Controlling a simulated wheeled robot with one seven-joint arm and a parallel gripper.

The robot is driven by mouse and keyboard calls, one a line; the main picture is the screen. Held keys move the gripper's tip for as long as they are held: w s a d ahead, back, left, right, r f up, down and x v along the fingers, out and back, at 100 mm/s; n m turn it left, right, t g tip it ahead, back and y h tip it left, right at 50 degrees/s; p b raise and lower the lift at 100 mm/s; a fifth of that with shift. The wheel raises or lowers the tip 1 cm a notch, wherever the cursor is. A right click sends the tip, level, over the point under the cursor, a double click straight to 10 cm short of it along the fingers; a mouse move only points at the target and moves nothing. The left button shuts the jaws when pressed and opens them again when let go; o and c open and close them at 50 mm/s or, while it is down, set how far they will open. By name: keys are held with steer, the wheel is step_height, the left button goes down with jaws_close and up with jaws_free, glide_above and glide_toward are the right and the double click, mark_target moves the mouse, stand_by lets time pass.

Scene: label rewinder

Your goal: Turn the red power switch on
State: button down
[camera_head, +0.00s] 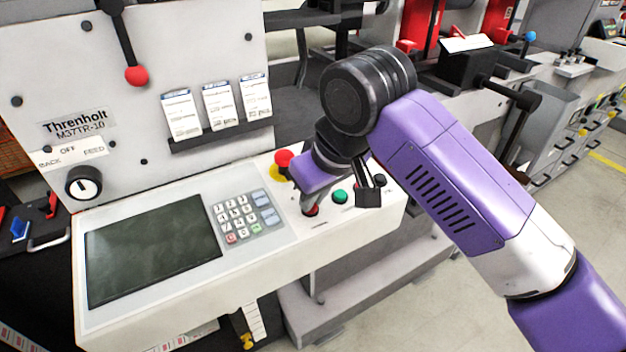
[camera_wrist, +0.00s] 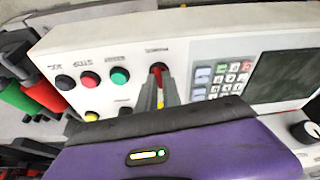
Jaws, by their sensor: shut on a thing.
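The red power switch (camera_head: 312,211) sits on the sloped white control panel (camera_head: 283,245), right of the keypad. It also shows in the wrist view (camera_wrist: 158,67), at the tips of my fingers and partly covered by them. My gripper (camera_head: 309,203) reaches down to the panel from above. In the wrist view my gripper (camera_wrist: 157,84) has its narrow fingers close together, shut on the switch. Which way the switch is turned cannot be made out.
A green button (camera_head: 340,196) and dark buttons sit right of the switch. A red and yellow emergency stop (camera_head: 283,162) stands close behind my gripper. The keypad (camera_head: 244,214) and dark screen (camera_head: 152,248) lie to the left. A selector knob (camera_head: 83,183) is farther left.

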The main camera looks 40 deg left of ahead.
steer(key=m+p, duration=0.1)
steer(key=p, duration=0.1)
steer(key=m+p, duration=0.1)
steer(key=p, duration=0.1)
steer(key=m+t+p, duration=0.1)
steer(key=m+p, duration=0.1)
steer(key=shift+s+r, duration=0.15)
steer(key=shift+r, duration=0.15)
steer(key=m+p, duration=0.2)
steer(key=p, duration=0.1)
steer(key=shift+f+h, duration=0.2)
steer(key=shift+h, duration=0.2)
steer(key=shift+f+m, duration=0.1)
steer(key=shift+m, duration=0.3)
steer(key=c, duration=1.5)
jaws_free()
steer(key=v, duration=0.7)
steer(key=shift+s+d+r, duration=0.1)
steer(key=shift+s+r, duration=0.1)
steer(key=shift+r, duration=0.15)
